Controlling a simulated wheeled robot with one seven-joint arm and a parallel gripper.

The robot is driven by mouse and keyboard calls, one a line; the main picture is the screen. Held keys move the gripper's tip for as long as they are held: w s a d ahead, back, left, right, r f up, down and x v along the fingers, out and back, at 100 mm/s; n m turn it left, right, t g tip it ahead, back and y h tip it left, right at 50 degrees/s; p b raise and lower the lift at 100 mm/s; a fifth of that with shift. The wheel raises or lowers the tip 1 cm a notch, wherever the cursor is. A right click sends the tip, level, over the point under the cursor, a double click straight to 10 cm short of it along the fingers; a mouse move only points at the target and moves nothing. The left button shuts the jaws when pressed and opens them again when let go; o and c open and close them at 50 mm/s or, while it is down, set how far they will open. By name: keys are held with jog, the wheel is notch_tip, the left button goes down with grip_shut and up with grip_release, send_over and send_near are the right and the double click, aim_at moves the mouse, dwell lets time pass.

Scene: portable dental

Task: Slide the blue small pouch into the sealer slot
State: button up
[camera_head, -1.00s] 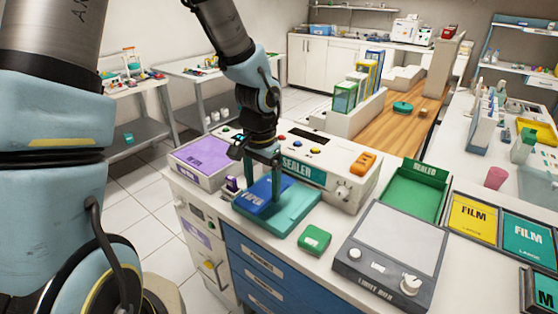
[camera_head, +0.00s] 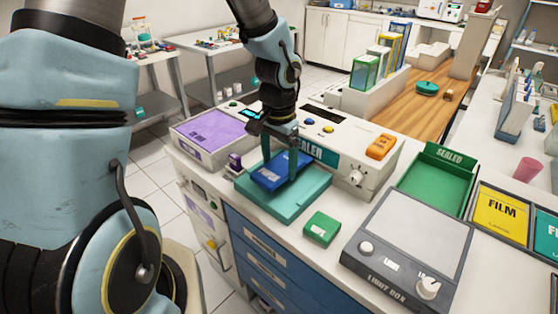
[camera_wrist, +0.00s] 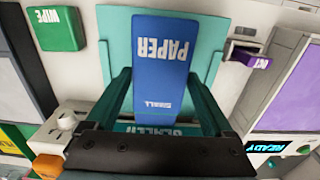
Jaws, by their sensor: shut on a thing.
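The blue small pouch (camera_head: 275,172) is between the fingers of my gripper (camera_head: 292,165), over the teal tray (camera_head: 312,196) in front of the sealer. In the wrist view the pouch (camera_wrist: 166,62) reads PAPER and SMALL, and my gripper (camera_wrist: 166,95) has one finger on each side of it. My gripper is shut on the pouch. The sealer (camera_head: 372,158) is a white box with a green SEALER label, a dial and coloured buttons. My gripper hides part of its front, and I cannot make out the slot.
A green wipe pack (camera_head: 322,229) lies right of the tray. A purple-topped unit (camera_head: 210,132) and a small purple item (camera_head: 235,161) are at the left. A light box (camera_head: 415,243) and a green SEALED tray (camera_head: 437,185) stand at the right.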

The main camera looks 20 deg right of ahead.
jog(key=shift+f+b, duration=1.2)
jog(key=shift+f, duration=0.4)
jog(key=shift+w+d+r, duration=0.1)
jog(key=shift+d+r, duration=0.05)
jog(key=shift+d, duration=0.05)
jog(key=shift+w+d+p, duration=0.15)
jog(key=shift+w+d, duration=0.35)
jog(key=shift+d, duration=0.35)
jog(key=shift+w+d+p, duration=0.15)
jog(key=shift+w+d, duration=0.3)
jog(key=shift+d, duration=0.4)
jog(key=o, duration=1.1)
jog(key=shift+o, duration=0.2)
